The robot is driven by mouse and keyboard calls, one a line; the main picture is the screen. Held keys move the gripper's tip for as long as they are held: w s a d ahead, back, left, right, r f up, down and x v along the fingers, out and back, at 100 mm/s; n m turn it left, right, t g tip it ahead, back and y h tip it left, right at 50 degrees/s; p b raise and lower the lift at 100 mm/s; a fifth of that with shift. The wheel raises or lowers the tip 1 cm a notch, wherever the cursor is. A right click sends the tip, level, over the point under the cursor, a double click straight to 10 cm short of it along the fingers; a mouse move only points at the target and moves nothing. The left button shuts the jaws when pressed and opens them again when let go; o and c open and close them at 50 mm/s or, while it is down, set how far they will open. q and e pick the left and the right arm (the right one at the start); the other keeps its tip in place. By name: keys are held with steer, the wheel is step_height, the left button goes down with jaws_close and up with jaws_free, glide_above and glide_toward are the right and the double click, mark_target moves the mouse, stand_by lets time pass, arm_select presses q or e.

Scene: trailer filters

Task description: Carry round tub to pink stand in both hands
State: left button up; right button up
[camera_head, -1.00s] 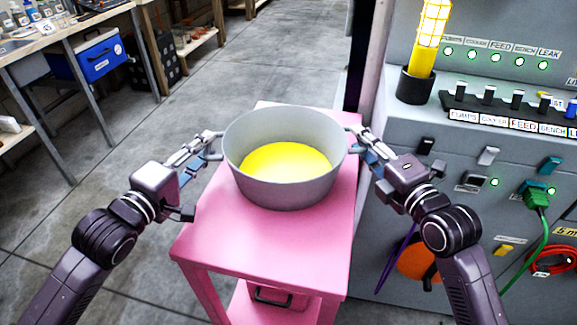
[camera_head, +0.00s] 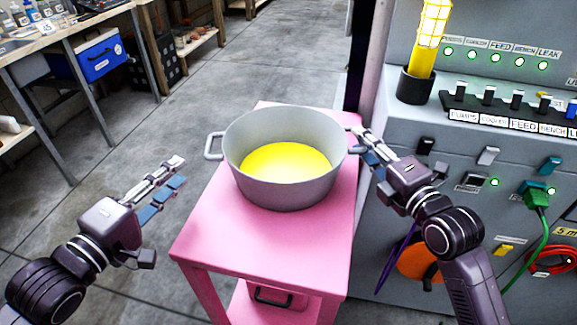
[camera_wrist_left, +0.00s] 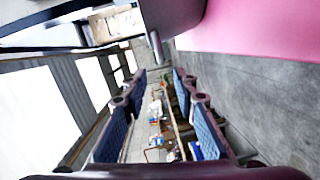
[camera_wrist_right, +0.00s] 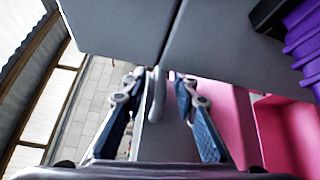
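The round grey tub (camera_head: 285,158), yellow inside, stands upright on the top of the pink stand (camera_head: 265,240), toward its far end. My left gripper (camera_head: 178,172) is open and empty, to the left of the tub and clear of its left handle (camera_head: 212,146). In the left wrist view the fingers are spread with nothing held between them. My right gripper (camera_head: 362,142) is at the tub's right handle. In the right wrist view this handle (camera_wrist_right: 156,95) lies between the spread fingers, with gaps visible on both sides.
A grey control cabinet (camera_head: 460,170) with switches and cables stands close on the right, beside my right arm. A yellow caged lamp (camera_head: 431,35) stands on it. A workbench with a blue box (camera_head: 100,55) is at the far left. The floor left of the stand is clear.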

steer(key=v, duration=1.1)
steer(key=shift+s, duration=0.25)
steer(key=shift+d, duration=0.1)
steer(key=shift+r, duration=0.1)
